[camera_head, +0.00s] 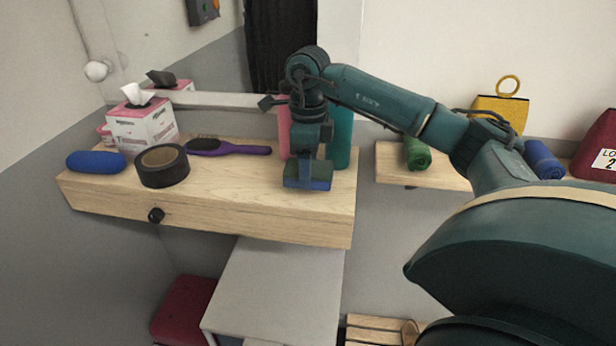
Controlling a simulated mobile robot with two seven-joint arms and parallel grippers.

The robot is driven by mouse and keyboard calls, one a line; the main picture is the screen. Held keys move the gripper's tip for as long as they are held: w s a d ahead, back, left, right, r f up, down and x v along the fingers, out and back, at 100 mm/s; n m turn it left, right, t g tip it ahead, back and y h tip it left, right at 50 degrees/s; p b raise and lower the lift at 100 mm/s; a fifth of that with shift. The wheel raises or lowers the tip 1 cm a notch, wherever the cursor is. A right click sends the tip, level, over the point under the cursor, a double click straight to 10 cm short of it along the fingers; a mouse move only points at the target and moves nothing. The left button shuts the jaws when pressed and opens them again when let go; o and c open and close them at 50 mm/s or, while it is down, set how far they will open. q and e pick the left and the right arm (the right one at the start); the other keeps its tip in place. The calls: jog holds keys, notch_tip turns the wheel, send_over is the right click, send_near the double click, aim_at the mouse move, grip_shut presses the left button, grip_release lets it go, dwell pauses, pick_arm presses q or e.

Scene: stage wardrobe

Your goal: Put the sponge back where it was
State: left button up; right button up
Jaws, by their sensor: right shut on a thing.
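My right gripper (308,160) points down over the right end of the wooden drawer shelf (250,224). It is shut on a small blue block with a greenish upper part, which I take to be the sponge (307,184). The gripper hides part of the block. I cannot tell whether the block touches the wood or is just above it. A pink bottle (284,130) and a teal bottle (341,138) stand close behind the gripper, partly hidden by it. My left gripper is not in view.
On the shelf are a purple hairbrush (228,148), a black tape roll (162,166), a blue rounded case (96,162) and a tissue box (143,125). To the right, a second shelf (440,174) holds green (417,154) and blue (543,160) rolls. The shelf's front right is mostly bare.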

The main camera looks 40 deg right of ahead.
notch_tip(320, 180, down, 3)
jog(key=shift+f, duration=0.15)
jog(key=o, duration=0.9)
